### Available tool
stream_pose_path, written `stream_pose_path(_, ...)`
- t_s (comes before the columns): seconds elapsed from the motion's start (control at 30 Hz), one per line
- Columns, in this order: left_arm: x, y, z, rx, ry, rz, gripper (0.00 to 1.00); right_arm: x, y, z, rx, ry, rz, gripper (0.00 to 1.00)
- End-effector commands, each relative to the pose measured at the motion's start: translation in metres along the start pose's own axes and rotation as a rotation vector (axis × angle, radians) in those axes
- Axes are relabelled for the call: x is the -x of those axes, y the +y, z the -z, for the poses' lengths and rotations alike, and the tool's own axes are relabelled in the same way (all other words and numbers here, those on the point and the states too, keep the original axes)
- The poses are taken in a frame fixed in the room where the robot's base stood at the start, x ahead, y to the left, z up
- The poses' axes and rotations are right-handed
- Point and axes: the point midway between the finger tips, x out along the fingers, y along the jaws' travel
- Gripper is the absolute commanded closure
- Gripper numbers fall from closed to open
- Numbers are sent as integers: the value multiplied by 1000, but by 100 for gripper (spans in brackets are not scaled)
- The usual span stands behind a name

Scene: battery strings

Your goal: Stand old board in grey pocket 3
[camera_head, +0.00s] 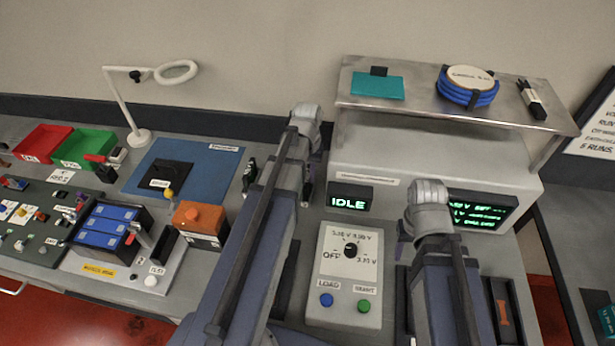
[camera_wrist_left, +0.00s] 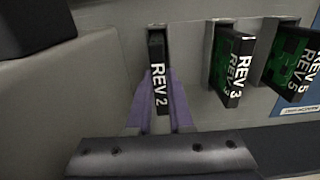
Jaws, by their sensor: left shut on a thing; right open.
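In the left wrist view my left gripper (camera_wrist_left: 158,105) has its purple fingers shut on a dark board marked REV 2 (camera_wrist_left: 158,60). This board is upright, its far end at a narrow slot in a grey panel; how deep it sits is not clear. To its right, a green-and-black board marked REV 3 (camera_wrist_left: 232,68) and one marked REV 5 (camera_wrist_left: 292,65) stick out of other slots. No pocket number is readable. In the head view my left gripper (camera_head: 306,190) is mostly hidden by its arm. My right gripper (camera_head: 406,228) is open, mostly hidden by its wrist, before the grey instrument.
The grey instrument shows IDLE (camera_head: 348,201). A dial box (camera_head: 345,285) stands between my arms. A metal shelf (camera_head: 420,115) carries a blue cable coil (camera_head: 467,95). Left are a blue mat (camera_head: 210,165), an orange-topped box (camera_head: 200,218), a battery tray (camera_head: 110,235), and red and green bins (camera_head: 84,148).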

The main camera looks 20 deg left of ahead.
Motion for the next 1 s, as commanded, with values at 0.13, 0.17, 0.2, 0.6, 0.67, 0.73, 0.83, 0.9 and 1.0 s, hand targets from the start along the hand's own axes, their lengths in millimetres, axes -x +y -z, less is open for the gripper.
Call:
stream_pose_path(0.13, -4, 0, 0, 0, 0, 0, 80, -4, 0, 0, 0, 0, 0, 50)
stream_pose_path(0.17, -3, 0, 0, 0, 0, 0, 76, -3, 0, 0, 0, 0, 0, 50)
stream_pose_path(0.2, -3, 0, 0, 0, 0, 0, 72, -3, 0, 0, 0, 0, 0, 50)
stream_pose_path(0.6, -3, 0, 0, 0, 0, 0, 51, -3, 0, 0, 0, 0, 0, 50)
stream_pose_path(0.67, -2, 0, 0, 0, 0, 0, 51, -2, 0, 0, 0, 0, 0, 50)
stream_pose_path(0.73, -1, 0, 0, 0, 0, 0, 51, -1, 0, 0, 0, 0, 0, 50)
stream_pose_path(0.83, 4, 0, 0, 0, 0, 0, 51, 4, 0, 0, 0, 0, 0, 50)
stream_pose_path(0.9, 10, 0, 0, 0, 0, 0, 51, 9, 1, -1, 0, 0, 0, 50)
stream_pose_path(1.0, 20, 0, 0, 0, 0, 0, 51, 20, 2, -1, 1, 0, 0, 50)
